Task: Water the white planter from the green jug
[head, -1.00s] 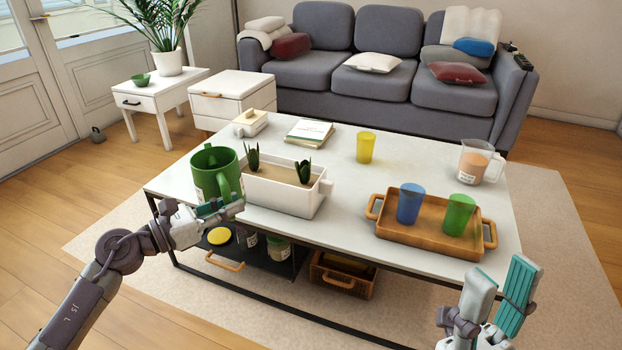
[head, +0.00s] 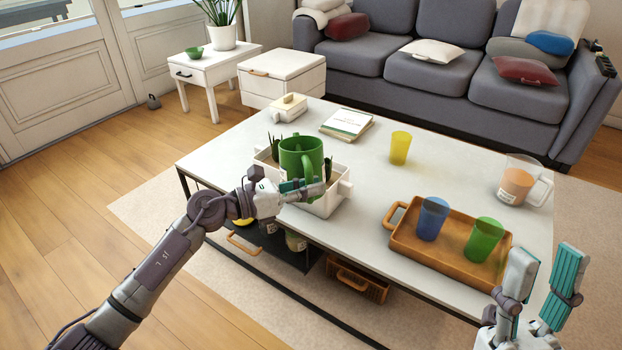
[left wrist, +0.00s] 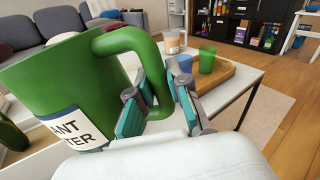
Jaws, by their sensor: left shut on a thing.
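The green jug (head: 301,158) is upright in the head view, in front of and partly over the white planter. My left gripper (head: 304,188) is shut on its handle. In the left wrist view the jug (left wrist: 60,80) fills the left side, with a label reading "ANT TER" and its handle between my fingers (left wrist: 155,100). The white planter (head: 328,205) stands on the table; the jug and gripper hide much of it, and parts of its green plants show. My right gripper (head: 540,285) is open and empty at the lower right.
A wooden tray (head: 399,243) holds a blue cup (head: 431,218) and a green cup (head: 484,240). A yellow cup (head: 400,148), a clear pitcher (head: 517,182), a book (head: 347,123) and a white butter dish (head: 289,108) stand farther back on the white table (head: 365,185).

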